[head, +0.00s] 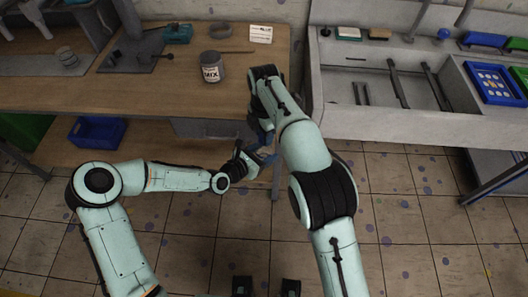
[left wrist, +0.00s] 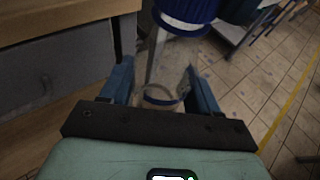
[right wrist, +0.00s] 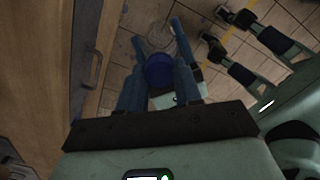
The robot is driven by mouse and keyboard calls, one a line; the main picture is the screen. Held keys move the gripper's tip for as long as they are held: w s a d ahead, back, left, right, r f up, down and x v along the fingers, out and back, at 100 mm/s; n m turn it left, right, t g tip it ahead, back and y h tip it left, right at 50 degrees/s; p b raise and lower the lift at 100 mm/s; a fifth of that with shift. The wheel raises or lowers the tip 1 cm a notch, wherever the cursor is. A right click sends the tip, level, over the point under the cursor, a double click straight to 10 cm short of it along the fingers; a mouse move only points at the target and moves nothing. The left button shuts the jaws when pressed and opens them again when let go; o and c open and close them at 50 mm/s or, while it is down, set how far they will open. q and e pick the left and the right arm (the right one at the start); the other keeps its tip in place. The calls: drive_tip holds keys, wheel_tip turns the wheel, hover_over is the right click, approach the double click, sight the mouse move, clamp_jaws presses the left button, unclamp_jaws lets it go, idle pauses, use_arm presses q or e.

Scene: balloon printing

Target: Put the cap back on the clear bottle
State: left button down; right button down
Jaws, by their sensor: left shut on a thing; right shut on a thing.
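The clear bottle (left wrist: 172,62) is between the fingers of my left gripper (left wrist: 160,92), which is shut on it. The blue cap (left wrist: 185,12) shows at the far end of the bottle in the left wrist view. In the right wrist view the blue cap (right wrist: 159,70) is between the fingers of my right gripper (right wrist: 160,76), which is shut on it. I cannot tell whether cap and bottle touch. In the head view my left gripper (head: 257,158) and my right gripper (head: 264,136) are close together, and the arm partly hides them.
The wooden workbench (head: 130,92) is beside the grippers, with a MIX jar (head: 211,68) near its right end. A blue bin (head: 97,132) stands on the lower shelf. Open tiled floor lies in front.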

drive_tip(key=m, duration=0.8)
drive_tip(key=shift+m, duration=0.3)
drive_tip(key=m, duration=0.8)
drive_tip(key=shift+m, duration=0.3)
drive_tip(key=m, duration=0.4)
drive_tip(key=shift+m, duration=0.3)
drive_tip(key=m, duration=0.4)
drive_tip(key=shift+m, duration=0.3)
drive_tip(key=m, duration=0.4)
drive_tip(key=shift+f, duration=0.1)
drive_tip(key=m, duration=0.5)
drive_tip(key=c, duration=0.7)
unclamp_jaws()
